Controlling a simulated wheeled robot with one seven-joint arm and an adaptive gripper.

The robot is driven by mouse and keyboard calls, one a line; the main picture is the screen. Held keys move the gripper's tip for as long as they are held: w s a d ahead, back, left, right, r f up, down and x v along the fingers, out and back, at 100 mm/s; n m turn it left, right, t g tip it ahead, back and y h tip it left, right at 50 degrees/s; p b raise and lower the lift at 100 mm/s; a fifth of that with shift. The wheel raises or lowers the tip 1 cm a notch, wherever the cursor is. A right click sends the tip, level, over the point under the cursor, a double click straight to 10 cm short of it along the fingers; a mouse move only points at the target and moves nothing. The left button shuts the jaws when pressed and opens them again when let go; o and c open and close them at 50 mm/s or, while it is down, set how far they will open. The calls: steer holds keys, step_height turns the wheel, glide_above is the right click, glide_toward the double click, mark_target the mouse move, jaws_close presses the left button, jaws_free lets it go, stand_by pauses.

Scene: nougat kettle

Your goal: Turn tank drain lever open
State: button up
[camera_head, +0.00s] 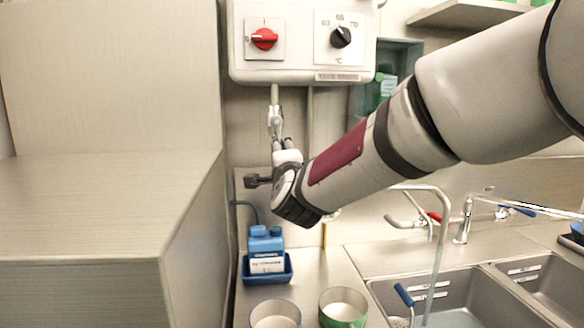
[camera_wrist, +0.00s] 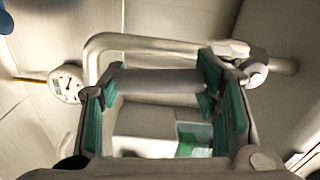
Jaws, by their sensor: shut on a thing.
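My gripper (camera_head: 277,128) points up below the control box in the head view, in front of the back wall. In the wrist view its two green-padded fingers (camera_wrist: 160,92) stand at either end of a short grey bar (camera_wrist: 160,81), which looks like the drain lever's handle. They are shut on it. A pale bent pipe (camera_wrist: 140,42) runs just behind the bar and meets a fitting (camera_wrist: 254,68) at right. In the head view my gripper hides most of the lever, so its angle cannot be told.
The control box (camera_head: 300,72) with a red knob (camera_head: 264,39) hangs above. A large metal housing (camera_head: 80,230) stands at left. Below are a blue bottle (camera_head: 266,247) in a tray, a white cup (camera_head: 275,315), a green cup (camera_head: 343,309) and a sink (camera_head: 452,317). A dial gauge (camera_wrist: 66,84) is nearby.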

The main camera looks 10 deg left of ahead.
steer(key=shift+s+a+f+m+b, duration=0.1)
steer(key=shift+a+m+b, duration=0.5)
steer(key=shift+m, duration=0.1)
steer(key=o, duration=1.7)
steer(key=v, duration=1.2)
steer(key=shift+s, duration=0.1)
